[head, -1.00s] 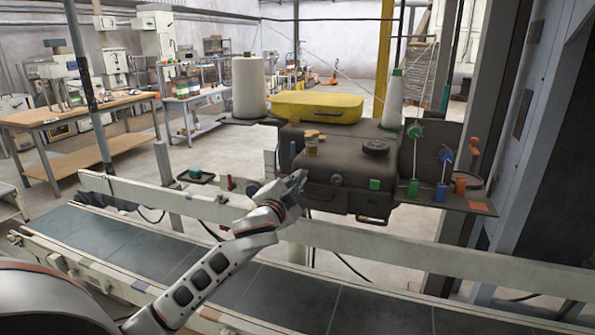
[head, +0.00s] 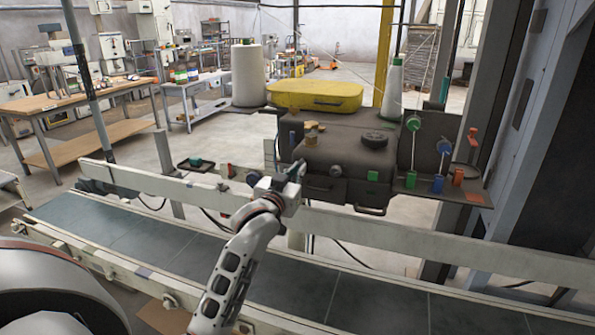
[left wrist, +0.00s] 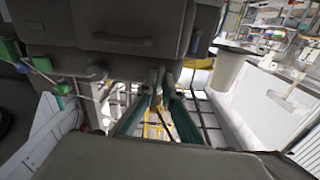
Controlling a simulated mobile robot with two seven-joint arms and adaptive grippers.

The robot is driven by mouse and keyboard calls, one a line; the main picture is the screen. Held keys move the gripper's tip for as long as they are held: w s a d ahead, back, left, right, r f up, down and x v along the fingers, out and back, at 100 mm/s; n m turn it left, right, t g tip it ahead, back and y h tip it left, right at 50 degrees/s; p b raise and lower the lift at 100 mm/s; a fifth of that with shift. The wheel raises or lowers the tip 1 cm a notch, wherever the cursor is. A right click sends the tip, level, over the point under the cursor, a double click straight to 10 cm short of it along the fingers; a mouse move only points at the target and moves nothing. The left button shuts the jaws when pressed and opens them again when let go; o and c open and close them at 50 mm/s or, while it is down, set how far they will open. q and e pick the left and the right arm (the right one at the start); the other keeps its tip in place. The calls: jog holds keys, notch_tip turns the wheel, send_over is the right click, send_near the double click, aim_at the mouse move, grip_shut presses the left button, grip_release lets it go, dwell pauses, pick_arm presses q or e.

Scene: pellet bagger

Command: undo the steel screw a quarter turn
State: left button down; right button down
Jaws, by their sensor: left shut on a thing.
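The dark sewing-type machine head (head: 345,165) stands behind the conveyor in the head view. My left gripper (head: 297,170) is at its left front side, with its fingertips against or very near the body. In the left wrist view the two teal fingers of my left gripper (left wrist: 160,78) close in just below the grey machine housing (left wrist: 110,30). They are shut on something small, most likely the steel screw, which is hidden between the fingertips. A small grey round knob (head: 336,171) shows on the machine's front, right of the gripper. My right gripper is not in view.
A pale rail (head: 400,245) and the conveyor belt (head: 290,280) run below my left arm. A yellow cover (head: 315,95), white thread cones (head: 248,75) and a black dial (head: 374,138) are on or by the machine. Green and blue thread parts (head: 414,124) stand at right.

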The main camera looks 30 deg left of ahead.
pick_arm(q)
jog(key=shift+n, duration=0.6)
jog(key=c, duration=2.2)
grip_release()
jog(key=v, duration=1.2)
